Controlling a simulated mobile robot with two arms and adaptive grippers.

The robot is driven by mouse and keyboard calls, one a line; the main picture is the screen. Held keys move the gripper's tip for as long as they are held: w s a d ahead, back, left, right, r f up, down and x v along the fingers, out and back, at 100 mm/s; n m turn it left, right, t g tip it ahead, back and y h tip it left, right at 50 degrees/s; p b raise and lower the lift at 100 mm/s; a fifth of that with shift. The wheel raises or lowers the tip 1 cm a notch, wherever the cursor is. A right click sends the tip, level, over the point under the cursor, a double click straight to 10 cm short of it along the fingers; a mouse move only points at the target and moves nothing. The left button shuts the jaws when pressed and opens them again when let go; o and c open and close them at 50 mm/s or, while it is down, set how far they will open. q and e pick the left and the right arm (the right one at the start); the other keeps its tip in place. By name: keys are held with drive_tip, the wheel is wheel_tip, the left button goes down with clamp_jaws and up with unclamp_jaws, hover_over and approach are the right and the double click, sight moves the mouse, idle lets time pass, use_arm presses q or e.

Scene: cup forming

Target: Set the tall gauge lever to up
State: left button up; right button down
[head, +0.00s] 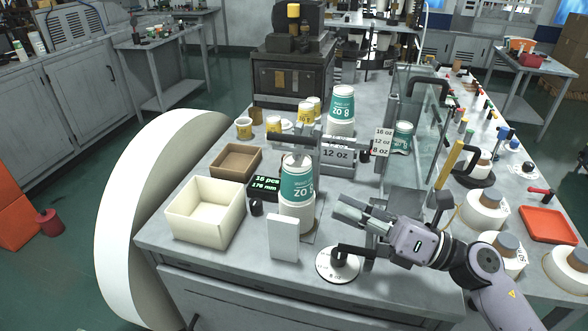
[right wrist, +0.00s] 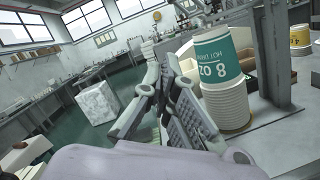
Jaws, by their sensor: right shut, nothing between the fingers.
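My right gripper (head: 350,210) is shut and empty over the front right of the bench, right of a stack of upturned teal and white 8 oz cups (head: 297,185). Its fingers (right wrist: 162,75) show left of that stack (right wrist: 225,85) in the right wrist view. A grey gauge frame (head: 301,142) stands at the stack, with a display (head: 264,185) reading 15 pcs, 176 mm. A grey bar with a black end (head: 366,153) sticks out right at the top; I cannot tell whether it is the tall gauge lever. The gripper is apart from it. My left gripper is out of view.
A black handle on a round white plate (head: 338,263) lies below my gripper. A white block (head: 283,238) stands at the front. A cream bin (head: 205,212) and brown tray (head: 234,160) are left. A yellow-handled lever (head: 450,164) and clear panel (head: 416,125) stand right.

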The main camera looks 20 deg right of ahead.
drive_tip(key=p+x, duration=0.2)
drive_tip(key=x, duration=0.1)
drive_tip(key=r+p+x, duration=0.1)
drive_tip(key=p+x, duration=0.1)
drive_tip(key=x, duration=0.2)
drive_tip(key=d+r+p+x, duration=0.1)
drive_tip(key=p+x, duration=0.2)
drive_tip(key=x, duration=0.1)
drive_tip(key=shift+w+d+r, duration=0.15)
drive_tip(key=shift+w, duration=0.15)
drive_tip(key=shift+w+d+r, duration=0.3)
drive_tip(key=shift+d+r, duration=0.05)
drive_tip(key=shift+r, duration=0.1)
drive_tip(key=shift+p, duration=0.3)
